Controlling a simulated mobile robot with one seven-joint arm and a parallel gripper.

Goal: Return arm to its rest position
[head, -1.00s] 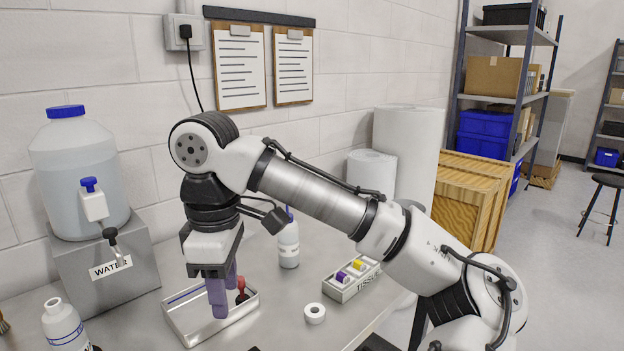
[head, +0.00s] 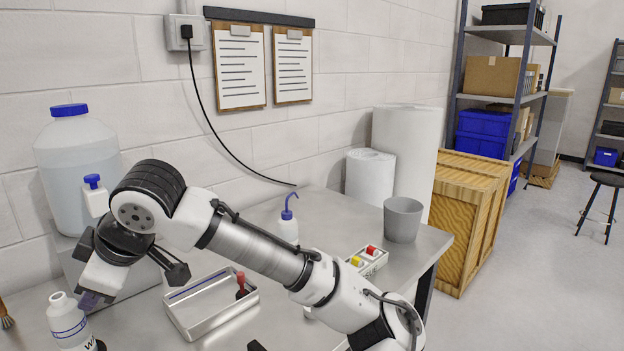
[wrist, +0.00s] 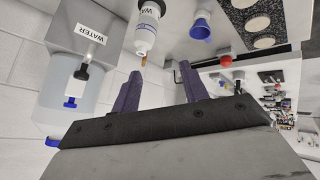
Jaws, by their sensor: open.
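My arm reaches across the grey workbench from the lower right in the head view. My gripper (head: 92,301) is at the left end of the bench, pointing down, just behind the white bottle (head: 66,322) and in front of the water jug (head: 75,158). Its purple fingertips are partly hidden in the head view. In the wrist view the two purple fingers (wrist: 160,86) stand apart with nothing between them. The wrist view also shows the white bottle (wrist: 147,30) beyond the fingers and the jug (wrist: 98,92) to their left.
A metal tray (head: 205,318) holding a red-handled item (head: 240,282) lies on the bench. A wash bottle (head: 288,226), a grey cup (head: 403,219), a small box (head: 372,262) and paper rolls (head: 370,177) stand farther back. A wooden crate (head: 466,222) stands beyond the bench.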

